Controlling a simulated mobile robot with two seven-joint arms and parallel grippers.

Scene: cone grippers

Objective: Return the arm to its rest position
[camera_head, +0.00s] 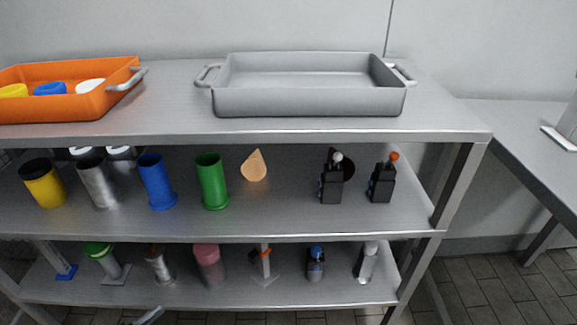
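Neither of my grippers can be made out in the head view. A small pale grey piece (148,317) pokes in at the bottom edge, too little to tell what it is. A tan cone (254,167) lies tilted on the middle shelf (285,205). A dark round thing (348,168) is partly hidden behind a black device (331,188) with a white ball on top.
A grey tray (310,102) and an orange tray (75,107) with coloured pieces stand on the top shelf (180,100). Yellow (44,186), blue (157,183) and green (212,183) cylinders stand below. The lower shelf (335,295) holds several items. A side table (525,140) is at right.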

